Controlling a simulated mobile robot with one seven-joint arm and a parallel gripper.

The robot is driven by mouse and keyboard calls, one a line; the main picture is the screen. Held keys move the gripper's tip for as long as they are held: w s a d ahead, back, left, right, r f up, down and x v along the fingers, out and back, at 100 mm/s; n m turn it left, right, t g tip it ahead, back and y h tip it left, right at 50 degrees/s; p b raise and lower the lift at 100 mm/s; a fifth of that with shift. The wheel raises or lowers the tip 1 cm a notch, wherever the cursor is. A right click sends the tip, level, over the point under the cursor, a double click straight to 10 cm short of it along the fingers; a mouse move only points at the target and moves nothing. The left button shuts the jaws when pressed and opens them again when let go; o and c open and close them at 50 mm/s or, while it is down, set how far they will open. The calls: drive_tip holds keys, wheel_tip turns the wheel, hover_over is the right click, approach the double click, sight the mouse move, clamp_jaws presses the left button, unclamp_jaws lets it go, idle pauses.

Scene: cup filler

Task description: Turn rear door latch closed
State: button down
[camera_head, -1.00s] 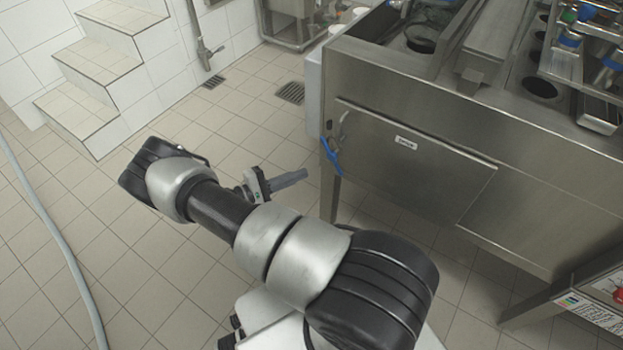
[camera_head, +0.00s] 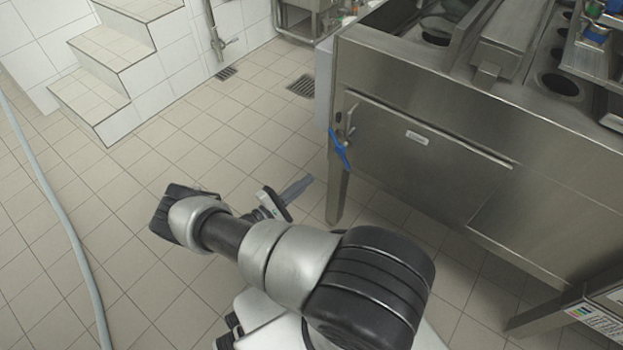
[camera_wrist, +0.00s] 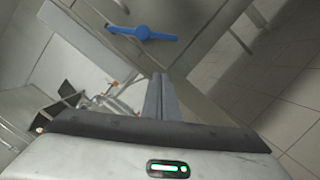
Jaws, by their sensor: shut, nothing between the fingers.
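The rear door latch is a blue handle (camera_head: 339,149) at the left end of the steel door panel (camera_head: 400,150) on the machine's side. In the head view it slants steeply, its upper end to the left. My gripper (camera_head: 308,182) is shut and empty, pointing right toward the machine, short of the latch and lower in the picture. In the wrist view its closed fingers (camera_wrist: 161,78) point up toward the handle, with a clear gap between.
The steel machine (camera_head: 500,100) fills the right side, with a leg (camera_head: 338,190) below the latch. White tiled steps (camera_head: 110,70) stand at the back left. A grey hose (camera_head: 62,210) lies on the floor at left. The tiled floor between is clear.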

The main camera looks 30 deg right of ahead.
drive_tip(key=s+d+r, duration=0.1)
drive_tip(key=d+r, duration=0.2)
drive_tip(key=d, duration=0.6)
drive_tip(key=shift+s, duration=0.4)
